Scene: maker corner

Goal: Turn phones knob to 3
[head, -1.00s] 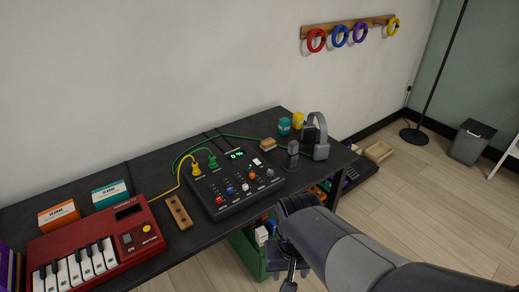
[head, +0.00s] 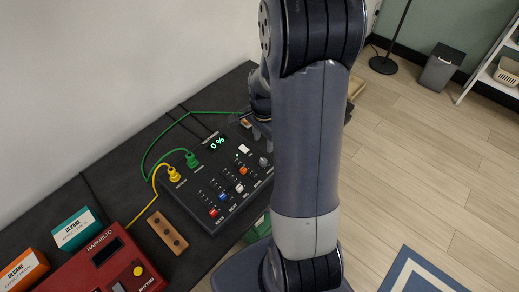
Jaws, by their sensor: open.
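The black mixer (head: 199,188) lies on the dark table, with a green display (head: 217,143) reading 0 %. The labels are too small to read, so I cannot tell for sure which is the phones knob. My gripper (head: 260,128) is over the far right part of the mixer, open, mostly hidden behind my own arm, and appears to hold nothing.
Yellow (head: 174,174) and green (head: 192,160) plugs with cables stand in the mixer's back left. A wooden block (head: 167,233) and red keyboard (head: 104,262) lie to the left, with teal (head: 75,229) and orange (head: 24,270) boxes behind. My arm hides the table's right end.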

